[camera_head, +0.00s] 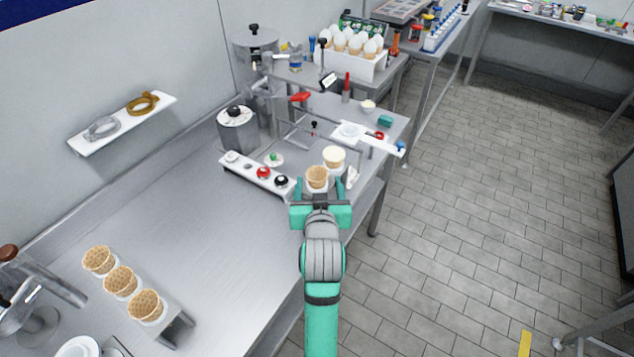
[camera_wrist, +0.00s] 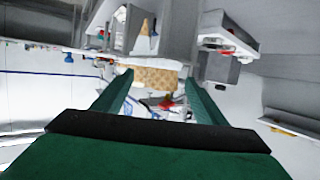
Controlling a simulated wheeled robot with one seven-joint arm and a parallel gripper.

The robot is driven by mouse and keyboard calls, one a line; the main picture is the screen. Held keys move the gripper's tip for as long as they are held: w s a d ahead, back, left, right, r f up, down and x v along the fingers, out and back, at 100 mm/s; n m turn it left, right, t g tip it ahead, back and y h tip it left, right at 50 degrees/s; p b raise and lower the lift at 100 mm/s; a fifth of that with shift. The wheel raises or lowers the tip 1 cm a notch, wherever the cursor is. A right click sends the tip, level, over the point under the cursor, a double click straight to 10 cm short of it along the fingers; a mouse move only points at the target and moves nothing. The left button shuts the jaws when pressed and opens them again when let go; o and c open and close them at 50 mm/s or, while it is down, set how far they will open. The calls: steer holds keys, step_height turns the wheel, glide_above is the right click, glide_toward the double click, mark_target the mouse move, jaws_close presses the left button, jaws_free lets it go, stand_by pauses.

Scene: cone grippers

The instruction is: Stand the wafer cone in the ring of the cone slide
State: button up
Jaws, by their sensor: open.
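A tan wafer cone (camera_head: 317,176) stands upright just beyond my gripper (camera_head: 318,187) in the head view, near the right edge of the counter. In the wrist view, the wafer cone (camera_wrist: 155,78) shows as a waffle-patterned band between the tips of my open gripper (camera_wrist: 158,82). The fingers are apart, and I cannot tell whether they touch the cone. The lower part of the cone and what bears it are mostly hidden. A white slide-like plate with a round ring (camera_head: 348,130) lies farther back; I cannot tell for sure that it is the cone slide.
A cream-topped cup (camera_head: 333,155) stands close behind the cone. A white strip with coloured knobs (camera_head: 256,174) lies to the left. The counter (camera_head: 190,220) between is clear.

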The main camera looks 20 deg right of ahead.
mark_target(317, 177)
steer(key=shift+x, duration=1.95)
steer(key=shift+a+r, duration=0.1)
steer(key=shift+a, duration=0.15)
steer(key=c, duration=0.8)
steer(key=shift+o, duration=0.2)
